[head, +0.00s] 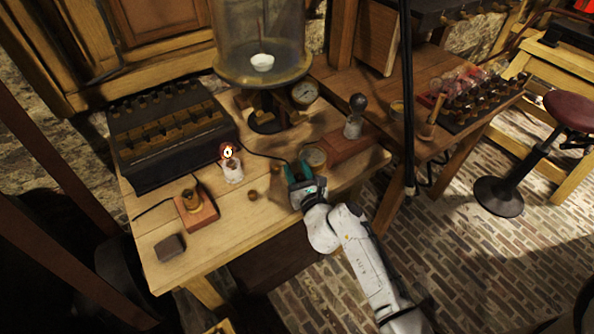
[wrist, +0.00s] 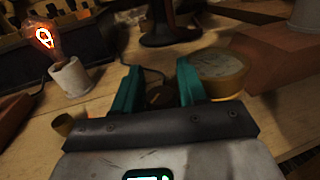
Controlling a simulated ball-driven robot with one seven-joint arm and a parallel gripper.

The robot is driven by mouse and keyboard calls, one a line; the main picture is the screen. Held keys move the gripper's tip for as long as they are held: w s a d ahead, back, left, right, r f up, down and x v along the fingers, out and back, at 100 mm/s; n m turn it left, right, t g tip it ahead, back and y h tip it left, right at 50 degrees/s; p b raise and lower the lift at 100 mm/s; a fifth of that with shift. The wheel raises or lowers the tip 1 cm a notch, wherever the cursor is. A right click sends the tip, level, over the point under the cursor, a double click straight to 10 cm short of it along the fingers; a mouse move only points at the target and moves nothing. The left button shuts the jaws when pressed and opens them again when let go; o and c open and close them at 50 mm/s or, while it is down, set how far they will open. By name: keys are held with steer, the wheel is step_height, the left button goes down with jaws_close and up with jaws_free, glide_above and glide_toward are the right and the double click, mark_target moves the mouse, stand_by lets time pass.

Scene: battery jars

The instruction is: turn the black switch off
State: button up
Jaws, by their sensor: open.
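My gripper (head: 298,172) is open, its two teal fingers low over the table's front right part. In the wrist view the fingers (wrist: 158,75) stand apart with a small dark brown rounded thing (wrist: 158,95) showing between them, mostly hidden; I cannot tell what it is. A dark wire runs towards it. I cannot tell for sure which is the black switch. The bulb (head: 228,153) in its white holder (head: 232,172) glows; it also shows in the wrist view (wrist: 43,38).
A round brass piece (head: 315,157) sits close right of my fingers, and a small brass cylinder (head: 252,196) to their left. A glass bell jar (head: 262,45) and gauge (head: 304,93) stand behind. A black battery rack (head: 165,165) and wooden block (head: 196,217) are at left.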

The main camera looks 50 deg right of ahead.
steer(key=shift+c, duration=0.5)
steer(key=c, duration=0.6)
